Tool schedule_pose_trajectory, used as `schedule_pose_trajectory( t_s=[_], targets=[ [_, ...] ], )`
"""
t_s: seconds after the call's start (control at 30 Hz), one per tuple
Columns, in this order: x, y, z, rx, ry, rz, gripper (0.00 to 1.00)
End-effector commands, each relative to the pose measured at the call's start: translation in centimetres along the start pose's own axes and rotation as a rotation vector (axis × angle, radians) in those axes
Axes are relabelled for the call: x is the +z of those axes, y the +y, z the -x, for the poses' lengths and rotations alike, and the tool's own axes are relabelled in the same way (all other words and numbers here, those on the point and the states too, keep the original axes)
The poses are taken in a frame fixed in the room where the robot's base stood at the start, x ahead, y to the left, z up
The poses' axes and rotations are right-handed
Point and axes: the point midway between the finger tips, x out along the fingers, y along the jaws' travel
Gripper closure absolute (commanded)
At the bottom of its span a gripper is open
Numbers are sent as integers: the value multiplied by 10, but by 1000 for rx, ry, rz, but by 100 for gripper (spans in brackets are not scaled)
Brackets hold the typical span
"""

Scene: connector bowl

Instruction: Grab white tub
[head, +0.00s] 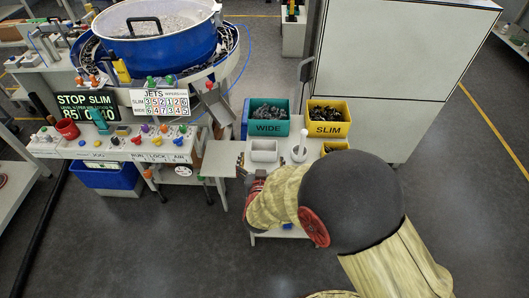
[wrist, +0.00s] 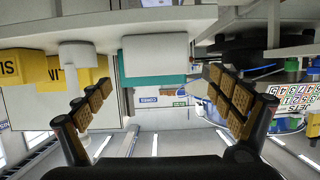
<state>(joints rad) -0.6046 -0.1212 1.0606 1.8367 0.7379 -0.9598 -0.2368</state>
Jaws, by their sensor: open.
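The white tub (head: 263,156) is a small pale rectangular container on the small table in the head view, in front of the green WIDE bin. In the wrist view, which is upside down, the tub (wrist: 155,50) shows ahead between the fingers and a little above their line. My gripper (wrist: 158,88) is open and empty, its two brown padded fingers spread wide. In the head view my arm hides most of the gripper (head: 250,178), which is just in front of the tub, at its lower left. I see no contact with the tub.
A white post on a round base (head: 299,153) stands close right of the tub. Behind are the green WIDE bin (head: 268,128) and yellow SLIM bin (head: 327,129), both holding dark parts. A grey plate (head: 220,159) juts from the feeder bench at left.

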Motion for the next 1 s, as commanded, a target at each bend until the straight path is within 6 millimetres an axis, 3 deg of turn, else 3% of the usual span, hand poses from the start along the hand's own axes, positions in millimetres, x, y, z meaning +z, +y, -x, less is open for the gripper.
schedule_pose_trajectory(
  t_s=[0.17,0.7,1.0],
  targets=[
    [8,2,-9,19,26,14,3],
    [-5,7,-71,18,25,14,3],
    [-8,7,-77,16,25,14,3]
  ],
)
